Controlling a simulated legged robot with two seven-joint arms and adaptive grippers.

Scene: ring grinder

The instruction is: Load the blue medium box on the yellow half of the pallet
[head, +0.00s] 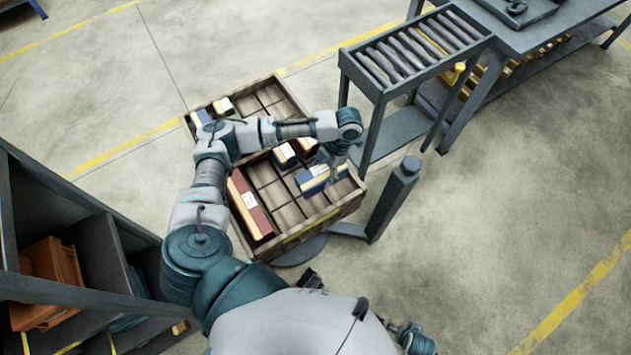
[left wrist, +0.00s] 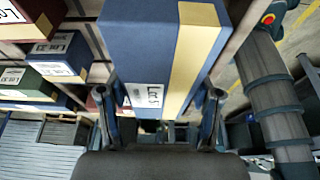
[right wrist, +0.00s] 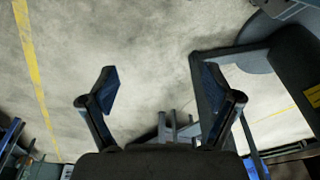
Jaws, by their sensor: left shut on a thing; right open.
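A blue box with a yellow stripe and a white label (head: 313,180) is at the right part of the pallet (head: 345,207). My left gripper (head: 335,168) reaches down onto it from above. In the left wrist view the blue box (left wrist: 140,45) fills the space between the fingers of my left gripper (left wrist: 162,95), which are shut on it. I cannot tell whether its underside touches the pallet floor. My right gripper (right wrist: 160,95) is open and empty, with bare floor beyond it.
A long red box (head: 250,207) lies along the pallet's left edge. A small blue box (head: 284,155) and others stand farther back. A roller conveyor (head: 415,50) is behind right, a dark post (head: 395,195) stands right, and a shelf (head: 80,220) left. Some pallet slots are empty.

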